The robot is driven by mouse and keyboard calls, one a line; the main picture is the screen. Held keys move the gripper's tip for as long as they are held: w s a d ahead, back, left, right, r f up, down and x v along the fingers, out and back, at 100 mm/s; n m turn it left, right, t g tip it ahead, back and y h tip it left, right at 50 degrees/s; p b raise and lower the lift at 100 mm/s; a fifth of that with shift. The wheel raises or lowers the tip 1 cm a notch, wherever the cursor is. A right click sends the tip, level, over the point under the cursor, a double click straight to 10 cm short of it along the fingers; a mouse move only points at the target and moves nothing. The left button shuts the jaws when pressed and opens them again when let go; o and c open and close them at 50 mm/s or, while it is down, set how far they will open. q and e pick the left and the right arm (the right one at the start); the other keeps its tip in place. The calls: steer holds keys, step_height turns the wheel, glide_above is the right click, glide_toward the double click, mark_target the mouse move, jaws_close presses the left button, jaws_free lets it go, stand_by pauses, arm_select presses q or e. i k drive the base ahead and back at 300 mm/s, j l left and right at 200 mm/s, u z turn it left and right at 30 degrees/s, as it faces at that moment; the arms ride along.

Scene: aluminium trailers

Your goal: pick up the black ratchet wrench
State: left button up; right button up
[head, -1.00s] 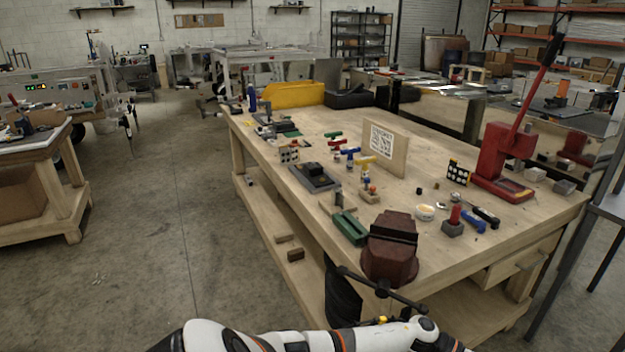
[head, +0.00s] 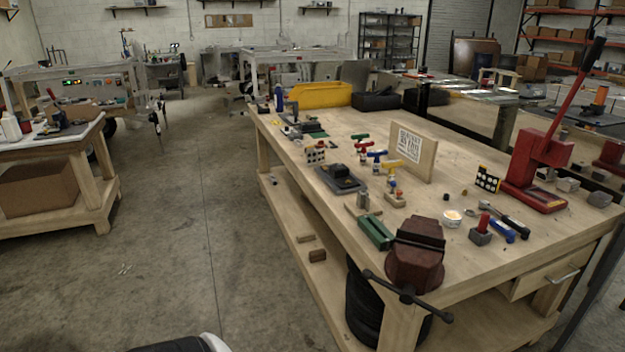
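A tool with a silver head and a black handle (head: 517,226), which looks like the black ratchet wrench, lies on the wooden workbench (head: 462,188) near its right end. It lies beside a blue-handled item (head: 502,232) and a small grey block with a red top (head: 481,236). Neither gripper is in view. Only a white and black piece of my own body shows at the bottom edge.
A dark red vise (head: 415,262) with a black bar sits at the bench's near corner. A red lever press (head: 537,170) stands behind the wrench. Open floor (head: 190,230) lies left of the bench.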

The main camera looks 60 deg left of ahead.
mark_target(483, 205)
steer(key=i+u, duration=0.1)
steer(key=u, duration=0.3)
steer(key=i+j+u, duration=0.1)
steer(key=u, duration=0.35)
steer(key=i+u, duration=0.15)
steer(key=u, duration=0.25)
steer(key=i+l+u, duration=0.1)
steer(key=u, duration=0.3)
